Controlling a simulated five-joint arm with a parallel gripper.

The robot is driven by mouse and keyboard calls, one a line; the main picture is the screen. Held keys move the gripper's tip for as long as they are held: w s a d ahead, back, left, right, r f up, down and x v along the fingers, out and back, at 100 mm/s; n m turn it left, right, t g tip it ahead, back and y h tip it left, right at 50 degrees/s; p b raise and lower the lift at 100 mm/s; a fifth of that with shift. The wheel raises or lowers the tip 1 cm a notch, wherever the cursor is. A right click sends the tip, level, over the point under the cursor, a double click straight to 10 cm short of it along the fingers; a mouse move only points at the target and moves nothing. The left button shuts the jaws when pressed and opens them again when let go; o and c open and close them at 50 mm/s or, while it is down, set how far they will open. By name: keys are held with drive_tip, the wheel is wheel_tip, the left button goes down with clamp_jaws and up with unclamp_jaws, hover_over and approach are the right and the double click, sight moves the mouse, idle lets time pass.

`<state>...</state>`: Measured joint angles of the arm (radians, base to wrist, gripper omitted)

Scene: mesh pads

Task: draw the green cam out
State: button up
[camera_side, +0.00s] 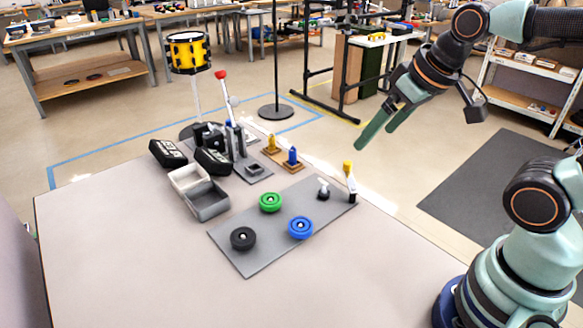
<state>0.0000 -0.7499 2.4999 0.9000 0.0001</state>
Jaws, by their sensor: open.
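The green cam (270,202) is a round disc with a pale centre, on the grey board (252,262) in the middle of the table. A blue disc (300,228) sits to its lower right and a black disc (243,238) to its lower left on the same board. My gripper (374,138) is open and empty, high up and to the right of the green cam, well apart from it. Its two green fingers point down and left.
A small white-topped piece (323,188) and a yellow-capped bottle (350,180) stand at the board's right end. Open grey bins (207,203), black boxes (168,153) and a lever fixture (240,150) stand behind left. The table's front left is clear.

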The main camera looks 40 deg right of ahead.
drive_tip(key=shift+w, duration=0.1)
drive_tip(key=w+a+f+m+g, duration=0.25)
drive_tip(key=w+m, duration=0.25)
drive_tip(key=w, duration=0.3)
drive_tip(key=w+a+f+m+g, duration=0.1)
drive_tip(key=w+a+m+g, duration=0.15)
drive_tip(key=w+m, duration=0.4)
drive_tip(key=shift+m+g, duration=0.3)
drive_tip(key=shift+m, duration=0.65)
drive_tip(key=w+a+f, duration=0.1)
drive_tip(key=w+f, duration=0.1)
drive_tip(key=f, duration=0.4)
drive_tip(key=w+a+f, duration=0.1)
drive_tip(key=w+f, duration=0.1)
drive_tip(key=f, duration=0.5)
drive_tip(key=w+a+f, duration=0.2)
drive_tip(key=f, duration=0.4)
drive_tip(key=shift+f, duration=0.15)
drive_tip(key=c, duration=1.4)
drive_tip(key=shift+r, duration=1.8)
drive_tip(key=shift+c, duration=0.3)
